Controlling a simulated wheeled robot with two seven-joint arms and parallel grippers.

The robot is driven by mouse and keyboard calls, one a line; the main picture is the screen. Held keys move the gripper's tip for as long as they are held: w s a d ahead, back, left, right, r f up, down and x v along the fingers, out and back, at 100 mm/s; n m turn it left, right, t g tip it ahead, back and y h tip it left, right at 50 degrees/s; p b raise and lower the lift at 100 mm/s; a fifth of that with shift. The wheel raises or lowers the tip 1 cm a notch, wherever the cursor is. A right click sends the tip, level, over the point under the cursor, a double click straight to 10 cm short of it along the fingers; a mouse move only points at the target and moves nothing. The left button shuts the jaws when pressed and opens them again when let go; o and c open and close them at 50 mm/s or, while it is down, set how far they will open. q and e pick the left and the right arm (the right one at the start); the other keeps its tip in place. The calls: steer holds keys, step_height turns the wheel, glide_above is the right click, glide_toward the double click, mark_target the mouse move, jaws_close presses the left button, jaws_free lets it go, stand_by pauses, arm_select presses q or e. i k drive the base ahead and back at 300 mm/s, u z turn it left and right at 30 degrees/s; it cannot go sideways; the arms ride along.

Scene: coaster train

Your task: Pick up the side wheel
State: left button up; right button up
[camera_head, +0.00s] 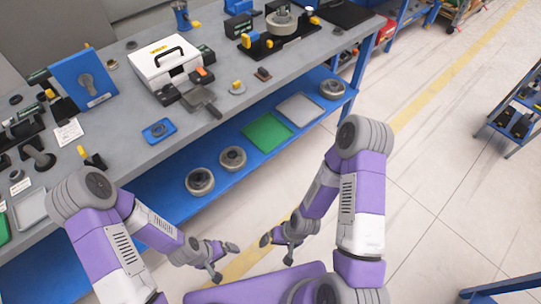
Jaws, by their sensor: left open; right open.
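Several wheel-like parts are in view, and I cannot tell for sure which is the side wheel. Two round grey wheels, a left one (200,182) and a right one (232,158), lie on the blue lower shelf (160,190). Another round wheel (332,89) lies at that shelf's far right end. A small wheel-like part with a yellow piece (237,88) sits on the bench top. My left gripper (225,262) and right gripper (277,251) are both open and empty, in front of the bench and apart from all these parts.
The grey bench (115,150) holds a white toolbox (165,62), a blue upright board (85,78), a blue tray (159,131) and a black fixture (280,40). Green (267,132) and grey (299,109) trays lie on the lower shelf.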

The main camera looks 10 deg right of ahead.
mark_target(232, 159)
steer(key=z, duration=0.05)
steer(key=k, duration=0.6)
steer(key=z, duration=0.65)
steer(key=i, duration=1.05)
steer(key=u, duration=0.5)
